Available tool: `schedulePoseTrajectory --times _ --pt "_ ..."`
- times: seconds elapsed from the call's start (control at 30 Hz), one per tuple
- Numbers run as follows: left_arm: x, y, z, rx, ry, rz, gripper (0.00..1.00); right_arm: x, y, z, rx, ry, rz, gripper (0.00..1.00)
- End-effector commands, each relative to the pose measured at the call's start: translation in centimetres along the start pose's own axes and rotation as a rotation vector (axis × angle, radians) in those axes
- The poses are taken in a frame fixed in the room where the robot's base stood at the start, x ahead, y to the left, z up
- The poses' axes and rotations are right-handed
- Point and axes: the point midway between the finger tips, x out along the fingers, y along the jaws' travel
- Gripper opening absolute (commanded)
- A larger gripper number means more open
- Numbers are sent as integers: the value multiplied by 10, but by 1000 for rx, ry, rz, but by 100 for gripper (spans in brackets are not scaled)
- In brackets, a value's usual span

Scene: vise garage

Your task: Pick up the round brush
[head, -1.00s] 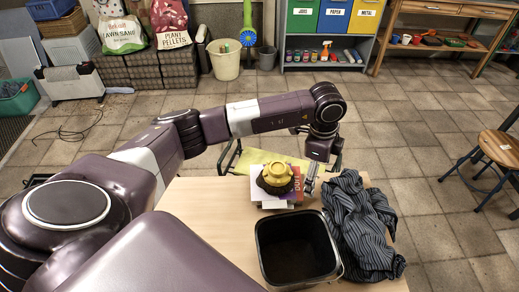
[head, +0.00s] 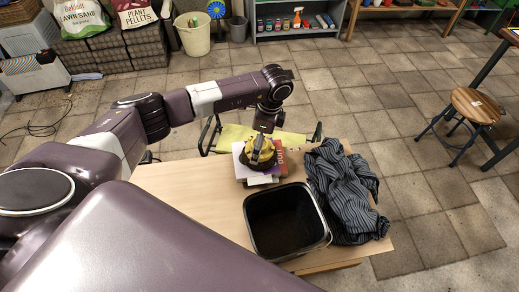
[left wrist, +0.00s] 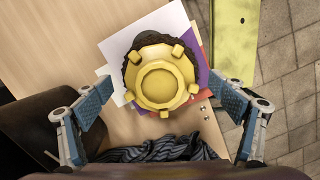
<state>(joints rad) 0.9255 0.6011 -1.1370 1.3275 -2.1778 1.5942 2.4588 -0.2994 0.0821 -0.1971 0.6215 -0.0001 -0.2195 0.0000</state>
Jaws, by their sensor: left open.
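The round brush (head: 262,155) has a yellow knobbed top and dark bristles. It lies on a small stack of books and papers (head: 242,174) on the wooden table. In the left wrist view the brush (left wrist: 160,78) shows from above, yellow side up. My left gripper (head: 262,138) is over the brush in the head view and partly covers it. In the left wrist view the left gripper (left wrist: 167,98) is open, with one blue-padded finger on each side of the brush and gaps between. Nothing is held. My right gripper is not in view.
A black bin (head: 284,225) stands on the table just in front of the stack. A striped dark cloth (head: 340,190) lies crumpled to its right. The table's left part (head: 190,195) is bare. A wooden stool (head: 475,107) stands off to the right.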

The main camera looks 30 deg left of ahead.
Motion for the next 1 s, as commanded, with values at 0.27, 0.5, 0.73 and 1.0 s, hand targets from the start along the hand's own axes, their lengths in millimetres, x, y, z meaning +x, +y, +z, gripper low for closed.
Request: schedulePoseTrajectory --times 0.27,0.5,0.73,1.0 --pt "0 0 0 1 0 0 80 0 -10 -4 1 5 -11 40" --pt "0 0 0 1 0 -1 53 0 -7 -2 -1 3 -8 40" --pt "0 0 0 1 1 -1 33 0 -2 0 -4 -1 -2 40" --pt "-5 -1 0 1 2 -3 33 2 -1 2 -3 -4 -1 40"
